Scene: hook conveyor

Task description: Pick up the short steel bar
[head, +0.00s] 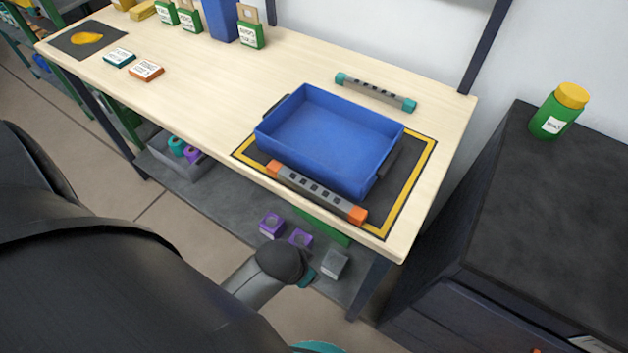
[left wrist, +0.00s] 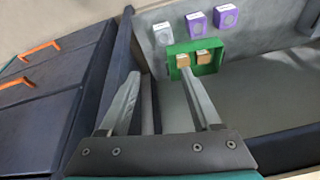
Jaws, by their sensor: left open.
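Two grey bars with dark square marks lie on the wooden table in the head view. One bar with teal ends (head: 376,92) lies behind the blue tray; one bar with orange ends (head: 317,192) lies along the tray's front side. I cannot tell for sure which is the short one. My left gripper (left wrist: 161,73) is open and empty in the left wrist view, with its fingers toward the shelf under the table. No bar shows there. My right gripper is not in view.
The blue tray (head: 323,153) is empty on a yellow-bordered dark mat (head: 421,172). A dark cabinet (head: 530,220) with a green jar (head: 559,111) stands right. The lower shelf holds purple blocks (head: 271,223) and a green bin (left wrist: 196,57). The table's middle left is clear.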

